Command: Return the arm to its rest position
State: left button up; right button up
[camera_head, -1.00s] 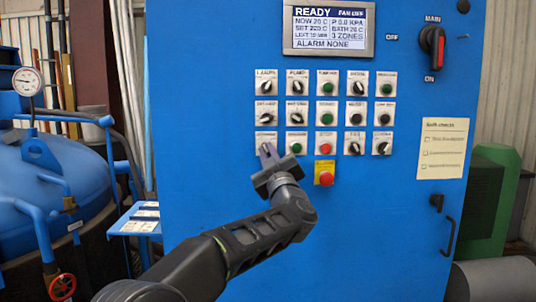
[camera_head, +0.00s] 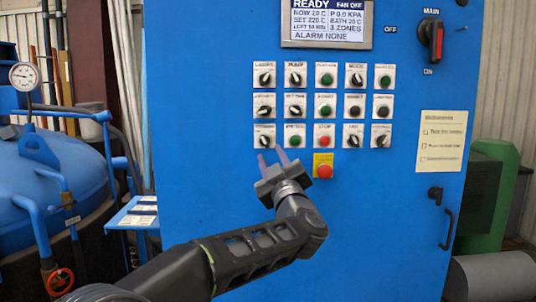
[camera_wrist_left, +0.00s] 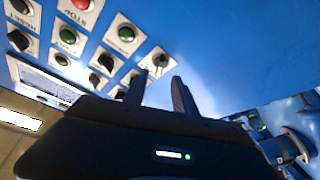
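My left gripper (camera_head: 273,158) is in front of the blue control cabinet (camera_head: 220,220), just below the lower left knob (camera_head: 264,141) of the button panel. Its two fingers are apart, with nothing between them. In the left wrist view the open fingers (camera_wrist_left: 160,85) point toward a black knob (camera_wrist_left: 160,60) on a white plate, with a gap between. My right gripper is not in view.
The panel carries several knobs and buttons, with a red emergency stop (camera_head: 324,171) on a yellow plate close to the gripper. A display (camera_head: 327,22) and a main switch (camera_head: 436,42) are above. A blue furnace vessel (camera_head: 50,180) stands left. A door handle (camera_head: 449,233) sticks out at right.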

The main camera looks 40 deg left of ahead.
pick_arm(q)
jog(key=shift+v, duration=0.95)
